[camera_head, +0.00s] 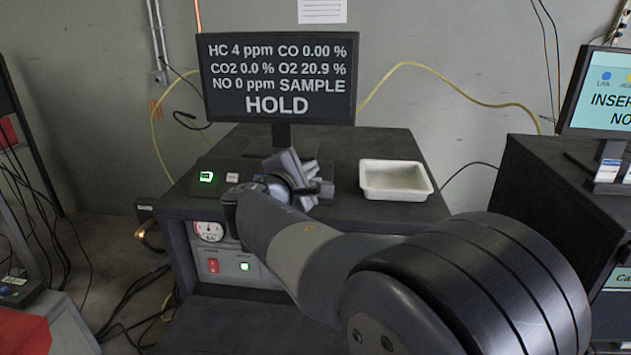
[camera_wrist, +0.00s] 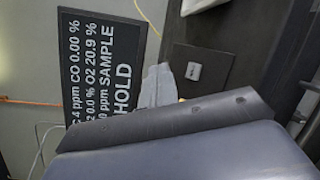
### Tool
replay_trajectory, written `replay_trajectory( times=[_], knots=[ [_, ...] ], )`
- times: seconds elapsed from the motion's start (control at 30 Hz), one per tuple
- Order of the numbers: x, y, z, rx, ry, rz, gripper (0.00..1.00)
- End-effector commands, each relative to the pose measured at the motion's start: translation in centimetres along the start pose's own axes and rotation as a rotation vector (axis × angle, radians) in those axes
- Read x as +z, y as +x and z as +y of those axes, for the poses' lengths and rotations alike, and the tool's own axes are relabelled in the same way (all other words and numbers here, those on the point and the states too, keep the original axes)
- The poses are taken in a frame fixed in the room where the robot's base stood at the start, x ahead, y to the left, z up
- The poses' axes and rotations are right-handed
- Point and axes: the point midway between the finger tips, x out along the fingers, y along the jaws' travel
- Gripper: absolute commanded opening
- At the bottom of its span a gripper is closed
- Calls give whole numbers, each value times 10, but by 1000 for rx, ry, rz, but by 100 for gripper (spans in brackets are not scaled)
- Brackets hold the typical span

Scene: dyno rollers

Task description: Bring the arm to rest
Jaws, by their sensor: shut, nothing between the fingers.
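My arm reaches from the lower right of the head view toward the dark analyzer cabinet (camera_head: 345,145). My gripper (camera_head: 305,175) is above the cabinet top, in front of the monitor, and holds nothing. Its fingertips are small and partly hidden by the wrist in the head view. In the wrist view, my own grey link fills the lower part and hides much of the scene. A grey part of my gripper (camera_wrist: 158,88) shows above it, next to the monitor. The gripper is shut.
The monitor (camera_head: 278,80) reads HOLD; it shows sideways in the wrist view (camera_wrist: 95,65). A white tray (camera_head: 396,194) stands right of my gripper. A small panel with a green-lit switch (camera_head: 206,177) is to the left. Another screen (camera_head: 602,90) stands at right.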

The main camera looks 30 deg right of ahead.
Motion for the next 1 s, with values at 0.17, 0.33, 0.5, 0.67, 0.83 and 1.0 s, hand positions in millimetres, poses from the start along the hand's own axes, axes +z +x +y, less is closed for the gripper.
replay_trajectory(
  times=[0.17,0.33,0.5,0.67,0.83,1.0],
  knots=[
    [0,0,0,0,0,0,0],
    [0,0,0,0,0,0,0],
    [-4,5,-5,-1,0,-1,0],
    [-11,15,-11,0,-2,0,0],
    [-6,10,-3,-1,-1,1,0],
    [2,1,4,3,3,0,0]
  ],
)
